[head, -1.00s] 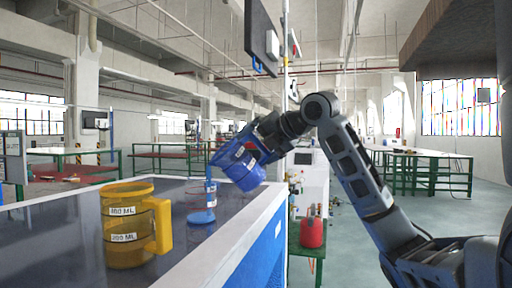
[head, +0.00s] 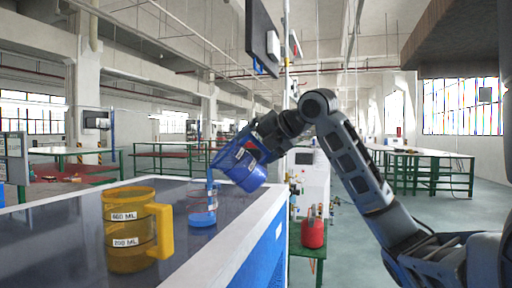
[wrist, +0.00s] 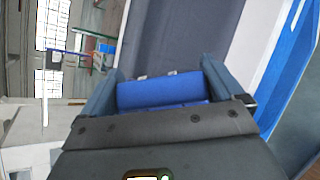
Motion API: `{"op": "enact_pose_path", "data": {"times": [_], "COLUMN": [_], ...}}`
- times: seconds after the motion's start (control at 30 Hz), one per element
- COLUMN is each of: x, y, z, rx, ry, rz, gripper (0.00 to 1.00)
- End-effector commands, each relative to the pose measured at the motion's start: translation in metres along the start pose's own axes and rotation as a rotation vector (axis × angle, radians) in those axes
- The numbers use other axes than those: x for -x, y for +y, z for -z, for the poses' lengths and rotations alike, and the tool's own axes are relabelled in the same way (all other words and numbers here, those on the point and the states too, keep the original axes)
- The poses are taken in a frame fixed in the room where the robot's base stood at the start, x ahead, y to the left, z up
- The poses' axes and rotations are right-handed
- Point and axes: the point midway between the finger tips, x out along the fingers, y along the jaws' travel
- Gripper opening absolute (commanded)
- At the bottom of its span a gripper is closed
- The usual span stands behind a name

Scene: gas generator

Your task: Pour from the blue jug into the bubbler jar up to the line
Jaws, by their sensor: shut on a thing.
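The blue jug (head: 238,168) is tilted to the left above the counter. My gripper (head: 268,140) is shut on it. In the wrist view my gripper (wrist: 160,90) shows its two fingers either side of a blue part of the jug (wrist: 160,91). A thin blue stream falls from the jug's lip into the clear bubbler jar (head: 203,204) on the counter. Blue liquid lies in the lower part of the jar, with a red line just above or near its surface; the exact gap is too small to tell.
A yellow jug (head: 130,228) with white labels stands on the dark counter (head: 55,240), left of the jar. The counter has a pale raised edge (head: 245,225) on the right. A red can (head: 313,231) stands on a low green table beyond it.

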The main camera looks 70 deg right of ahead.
Motion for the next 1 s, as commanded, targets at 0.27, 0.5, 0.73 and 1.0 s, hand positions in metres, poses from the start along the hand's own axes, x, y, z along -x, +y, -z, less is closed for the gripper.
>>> {"op": "enact_pose_path", "data": {"times": [0.27,0.5,0.73,1.0], "x": [0.0015,0.0019,0.0023,0.0029], "y": [0.0032,0.0052,0.007,0.0091], "z": [-0.0017,-0.0023,-0.0029,-0.0036], "rx": [0.015,0.028,0.04,0.054], "ry": [-0.002,-0.002,-0.002,-0.002], "rz": [0.01,0.02,0.029,0.041], "gripper": [0.35,0.35,0.35,0.35]}}
